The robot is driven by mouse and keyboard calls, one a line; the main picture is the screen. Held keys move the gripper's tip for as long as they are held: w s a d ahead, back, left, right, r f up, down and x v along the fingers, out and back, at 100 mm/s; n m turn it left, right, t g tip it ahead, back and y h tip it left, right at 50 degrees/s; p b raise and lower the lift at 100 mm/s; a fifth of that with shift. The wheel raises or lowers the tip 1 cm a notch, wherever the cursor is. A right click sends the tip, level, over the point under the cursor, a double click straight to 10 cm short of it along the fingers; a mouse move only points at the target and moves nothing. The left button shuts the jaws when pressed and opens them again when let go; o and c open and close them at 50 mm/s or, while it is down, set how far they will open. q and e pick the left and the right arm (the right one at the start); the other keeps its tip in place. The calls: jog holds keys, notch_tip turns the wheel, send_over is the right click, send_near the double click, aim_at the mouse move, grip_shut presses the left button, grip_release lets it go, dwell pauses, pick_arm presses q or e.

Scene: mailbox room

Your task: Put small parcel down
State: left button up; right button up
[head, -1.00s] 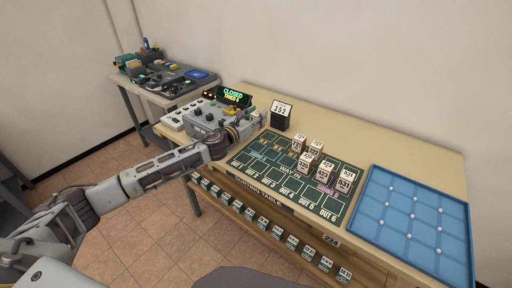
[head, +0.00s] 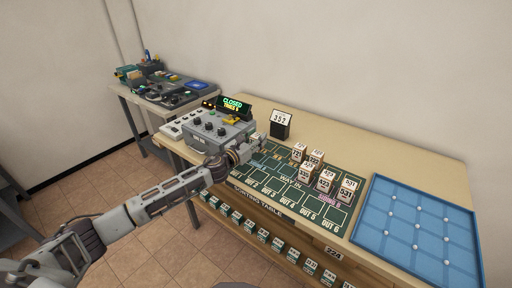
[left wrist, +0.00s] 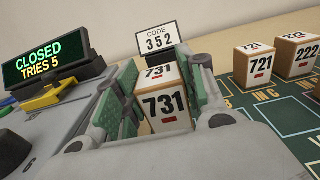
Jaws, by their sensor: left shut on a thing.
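In the head view the left gripper (head: 251,149) is at the left end of the dark green sorting mat (head: 260,182), beside the control box; the parcel is hard to make out there. Whether its underside touches the mat is hidden. My right gripper is not in view.
Several numbered parcels (head: 325,181) stand on the mat's right half. A code sign reading 352 (head: 281,121) stands behind. The grey control box (head: 208,132) with a CLOSED display (head: 233,103) is left. A blue tray (head: 415,225) lies at right. The front OUT squares are clear.

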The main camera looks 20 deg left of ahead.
pick_arm(q)
jog(key=shift+f, duration=0.55)
notch_tip(320, 180, down, 3)
jog(key=shift+r+b, duration=0.15)
jog(key=shift+b, duration=0.55)
jog(key=o, duration=1)
jog(key=shift+o, duration=0.2)
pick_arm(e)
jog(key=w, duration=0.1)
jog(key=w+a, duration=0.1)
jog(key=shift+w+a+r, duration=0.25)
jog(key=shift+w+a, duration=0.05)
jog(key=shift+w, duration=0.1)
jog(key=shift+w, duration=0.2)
